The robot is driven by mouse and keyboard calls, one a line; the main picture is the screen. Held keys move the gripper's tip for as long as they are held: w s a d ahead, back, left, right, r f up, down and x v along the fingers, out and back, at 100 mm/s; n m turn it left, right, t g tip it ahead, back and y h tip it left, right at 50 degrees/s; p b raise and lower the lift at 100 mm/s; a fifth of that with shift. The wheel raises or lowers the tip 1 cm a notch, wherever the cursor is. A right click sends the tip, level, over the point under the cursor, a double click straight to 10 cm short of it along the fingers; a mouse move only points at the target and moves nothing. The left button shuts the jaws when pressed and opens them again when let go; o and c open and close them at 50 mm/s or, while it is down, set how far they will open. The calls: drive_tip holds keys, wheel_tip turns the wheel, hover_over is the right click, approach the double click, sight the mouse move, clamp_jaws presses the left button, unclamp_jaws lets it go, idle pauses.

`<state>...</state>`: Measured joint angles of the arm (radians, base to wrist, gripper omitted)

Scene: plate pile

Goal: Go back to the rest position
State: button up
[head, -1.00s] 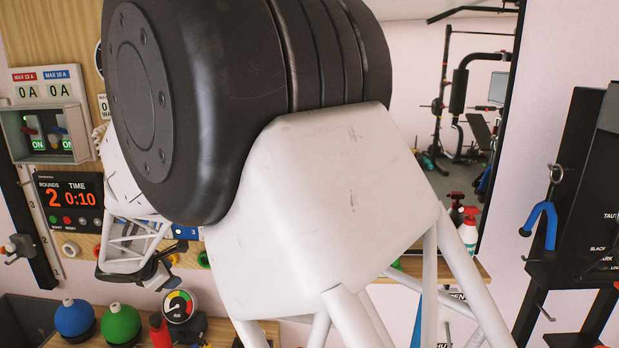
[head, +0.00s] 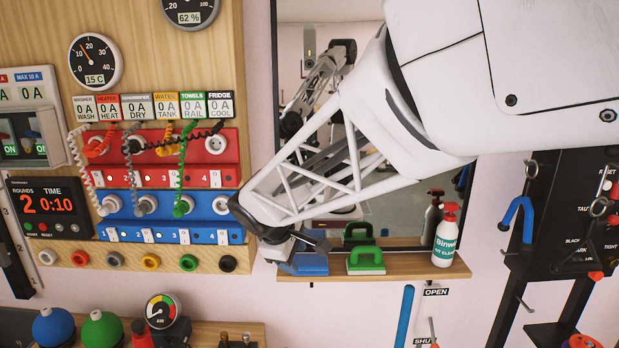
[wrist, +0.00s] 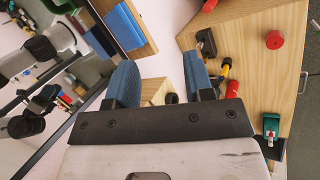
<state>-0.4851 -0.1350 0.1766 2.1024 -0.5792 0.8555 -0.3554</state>
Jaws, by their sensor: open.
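My gripper (wrist: 162,85) shows in the wrist view with its two blue fingers apart and nothing between them. In the head view my gripper (head: 290,250) hangs at the lower end of my white lattice arm, in front of the left end of a small wooden shelf. Its fingertips are small and partly hidden there. It seems clear of the blue block (head: 310,264) on the shelf, though the exact gap cannot be told.
A panel of plugs and sockets (head: 160,205) is on the left. A bench with a gauge (head: 163,311) and coloured domes is below. A black rack (head: 560,220) stands right.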

drive_tip(key=s+d+r+m+g+y, duration=0.1)
drive_tip(key=s+d+r+m+g, duration=0.1)
drive_tip(key=s+d+m, duration=0.85)
drive_tip(key=s+d+f+m+y, duration=0.1)
drive_tip(key=s+d, duration=0.4)
drive_tip(key=s, duration=0.3)
drive_tip(key=s+d+f+m+y, duration=0.1)
drive_tip(key=s+d+m, duration=0.1)
drive_tip(key=s+d, duration=0.4)
drive_tip(key=s, duration=0.3)
drive_tip(key=shift+d, duration=0.3)
drive_tip(key=shift+o, duration=0.2)
drive_tip(key=shift+w+m, duration=0.2)
drive_tip(key=shift+m, duration=0.05)
